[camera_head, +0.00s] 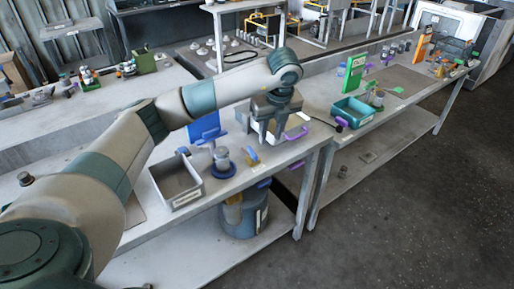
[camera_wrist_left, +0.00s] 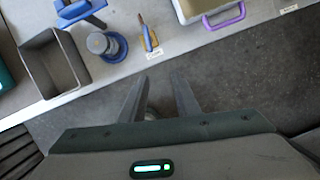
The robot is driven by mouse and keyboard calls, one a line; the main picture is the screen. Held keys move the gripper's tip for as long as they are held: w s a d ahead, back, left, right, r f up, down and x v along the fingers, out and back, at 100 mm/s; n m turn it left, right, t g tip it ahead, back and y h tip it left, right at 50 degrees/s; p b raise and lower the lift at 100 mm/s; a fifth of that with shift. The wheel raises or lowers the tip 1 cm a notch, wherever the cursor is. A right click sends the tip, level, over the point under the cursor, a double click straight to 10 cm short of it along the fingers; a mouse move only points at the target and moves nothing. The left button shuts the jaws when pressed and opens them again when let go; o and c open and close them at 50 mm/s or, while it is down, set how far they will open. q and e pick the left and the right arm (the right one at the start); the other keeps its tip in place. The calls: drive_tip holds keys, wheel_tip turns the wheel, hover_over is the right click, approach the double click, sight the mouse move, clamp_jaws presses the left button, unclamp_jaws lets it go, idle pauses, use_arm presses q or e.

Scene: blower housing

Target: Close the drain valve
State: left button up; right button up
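No part is clearly recognisable as the drain valve. A small yellow-and-blue handled item (camera_head: 252,157) lies near the table's front edge; in the left wrist view it shows (camera_wrist_left: 149,38) with a white label below it. A blue-grey drum (camera_head: 240,218) with yellow on it stands on the shelf below the table. My left gripper (camera_head: 275,138) hangs in front of a white, purple-handled case; its fingers also show in the left wrist view (camera_wrist_left: 158,88), apart, over the dark floor beyond the table edge. Nothing is clearly held. My right gripper is out of view.
On the table are a grey open bin (camera_head: 180,200), a blue-based cylinder (camera_head: 222,162) and a case with a purple handle (camera_head: 297,132). A teal tray (camera_head: 352,112) and a green sign (camera_head: 354,70) stand farther right. Open floor (camera_head: 420,200) lies at the right.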

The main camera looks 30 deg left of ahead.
use_arm(q)
drive_tip(key=shift+n+t+y, duration=0.3)
drive_tip(key=shift+n+y, duration=0.2)
drive_tip(key=shift+y, duration=0.3)
drive_tip(key=a+r, duration=0.2)
drive_tip(key=r, duration=0.1)
drive_tip(key=shift+a+r, duration=0.15)
drive_tip(key=shift+a, duration=0.25)
drive_tip(key=p, duration=0.6)
approach(253, 151)
drive_tip(key=x, duration=0.7)
drive_tip(key=shift+a+f, duration=0.15)
drive_tip(key=shift+f, duration=0.1)
drive_tip(key=shift+w+a+f, duration=0.1)
drive_tip(key=shift+a+f, duration=0.1)
drive_tip(key=shift+f, duration=0.4)
drive_tip(key=shift+c, duration=0.2)
clamp_jaws()
